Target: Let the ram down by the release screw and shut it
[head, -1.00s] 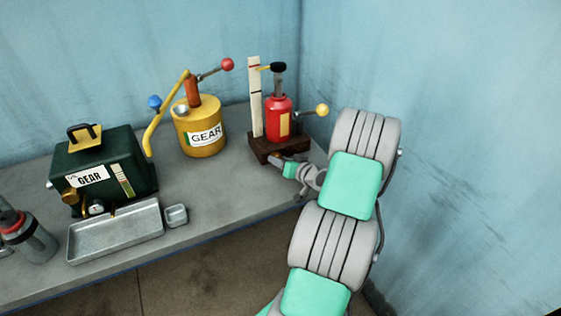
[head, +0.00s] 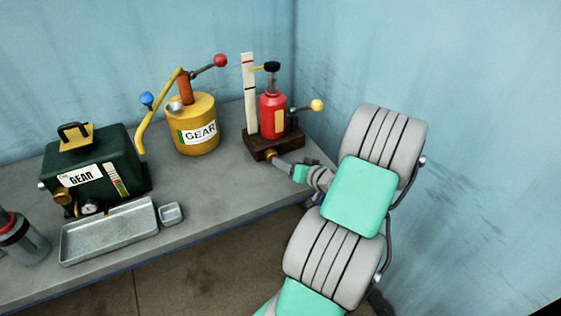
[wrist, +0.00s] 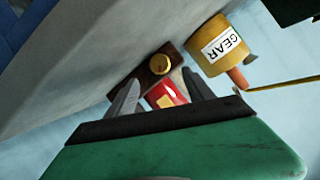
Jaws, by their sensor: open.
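The red jack (head: 273,118) stands upright on a brown base (head: 262,150) at the far right of the bench. Its ram (head: 272,82) stands out of the body, with a black head and a yellow pointer at the marked board (head: 250,105). The brass release screw (head: 270,155) is at the base's front; it also shows in the wrist view (wrist: 159,64). My gripper (wrist: 161,77) is open, its fingers either side of the screw in that view and apart from it. In the head view my gripper (head: 287,164) is just right of the screw.
A yellow GEAR can (head: 195,125) with a pump lever stands left of the jack. A green GEAR box (head: 95,170), a metal tray (head: 110,232) and a small dish (head: 171,213) are further left. A yellow-knobbed lever (head: 316,105) sticks out right of the jack.

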